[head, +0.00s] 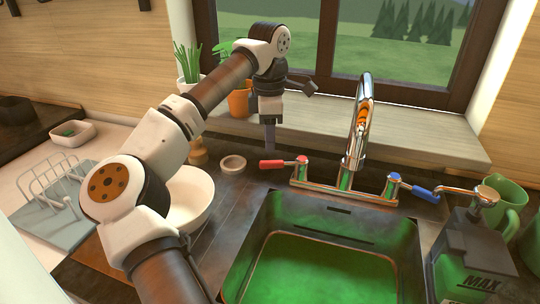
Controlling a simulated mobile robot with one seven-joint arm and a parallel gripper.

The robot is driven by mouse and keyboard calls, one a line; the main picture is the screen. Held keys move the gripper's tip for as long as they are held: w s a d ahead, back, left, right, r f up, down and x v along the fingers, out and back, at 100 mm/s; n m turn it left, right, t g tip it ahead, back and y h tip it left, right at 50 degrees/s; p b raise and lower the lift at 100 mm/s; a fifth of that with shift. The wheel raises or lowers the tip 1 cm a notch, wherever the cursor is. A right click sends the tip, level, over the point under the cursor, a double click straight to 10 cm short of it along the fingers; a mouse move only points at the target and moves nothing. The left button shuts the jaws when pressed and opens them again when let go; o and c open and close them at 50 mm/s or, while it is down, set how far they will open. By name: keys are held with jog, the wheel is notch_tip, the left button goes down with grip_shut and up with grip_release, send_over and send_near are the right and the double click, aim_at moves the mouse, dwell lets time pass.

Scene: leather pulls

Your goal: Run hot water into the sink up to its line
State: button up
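The dark sink (400,238) is at bottom centre. Its inside looks green, with a paler line around the floor; I cannot tell whether water stands in it. The chrome faucet (358,135) rises behind it, with an orange striped part inside its arch. No stream shows from the spout. The red lever (284,163) points left from the left valve. The blue lever (415,188) points right from the right valve. My gripper (270,145) points down behind and left of the red lever, apart from it. Its fingers are too small to judge.
A white bowl (190,200) and a small round dish (233,164) are left of the sink. A dish rack (48,190) stands farther left. Orange (238,103) and white pots are on the sill. A green jug (508,205) and a dark container marked MAX (470,262) stand right.

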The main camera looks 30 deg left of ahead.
aim_at(270, 161)
jog(key=shift+f+p, duration=0.35)
jog(key=shift+f, duration=2.85)
grip_shut()
